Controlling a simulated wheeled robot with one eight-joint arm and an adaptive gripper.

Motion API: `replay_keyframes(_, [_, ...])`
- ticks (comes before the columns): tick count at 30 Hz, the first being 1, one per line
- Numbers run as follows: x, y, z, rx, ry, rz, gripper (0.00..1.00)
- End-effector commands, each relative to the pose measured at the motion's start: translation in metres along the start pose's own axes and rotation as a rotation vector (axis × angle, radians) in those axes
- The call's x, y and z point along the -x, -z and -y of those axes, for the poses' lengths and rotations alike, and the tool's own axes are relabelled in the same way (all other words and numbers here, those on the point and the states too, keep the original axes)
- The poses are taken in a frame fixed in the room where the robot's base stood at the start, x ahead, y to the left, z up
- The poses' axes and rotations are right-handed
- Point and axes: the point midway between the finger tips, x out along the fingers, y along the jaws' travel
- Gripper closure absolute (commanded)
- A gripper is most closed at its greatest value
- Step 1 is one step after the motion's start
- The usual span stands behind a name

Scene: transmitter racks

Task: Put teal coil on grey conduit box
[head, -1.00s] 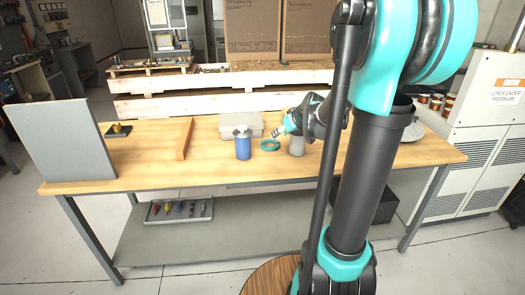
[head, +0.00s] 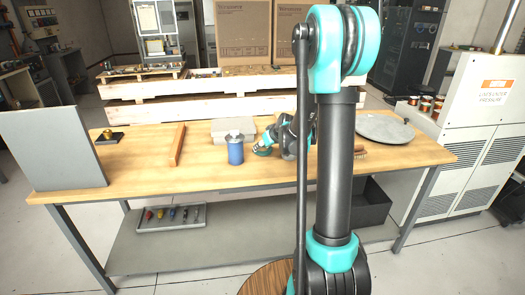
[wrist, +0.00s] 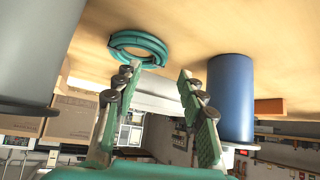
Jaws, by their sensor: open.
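The teal coil (wrist: 138,47) lies flat on the wooden table, just ahead of the left finger in the wrist view. In the head view the coil (head: 262,152) is partly covered by my gripper (head: 266,142). In the wrist view my gripper (wrist: 158,73) is open, with nothing between its two green fingers. The grey conduit box (head: 232,127) sits behind the blue canister (head: 235,153) in the head view. Its pale side (wrist: 160,88) seems to show behind the fingers in the wrist view.
The blue canister (wrist: 232,100) stands close to the right finger. A grey cylinder (wrist: 35,50) stands at the left of the wrist view. A wooden bar (head: 177,145), a grey panel (head: 52,148) and a round grey plate (head: 384,128) are on the table (head: 130,176).

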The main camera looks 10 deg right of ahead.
Motion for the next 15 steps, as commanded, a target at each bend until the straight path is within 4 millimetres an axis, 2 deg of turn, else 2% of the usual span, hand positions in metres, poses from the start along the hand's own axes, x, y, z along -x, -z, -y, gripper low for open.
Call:
replay_keyframes(5, [-0.009, 0.0, 0.0, 0.0, 0.0, 0.0, 0.59])
replay_keyframes(15, [-0.048, -0.001, -0.001, 0.0, 0.001, 0.0, 0.59])
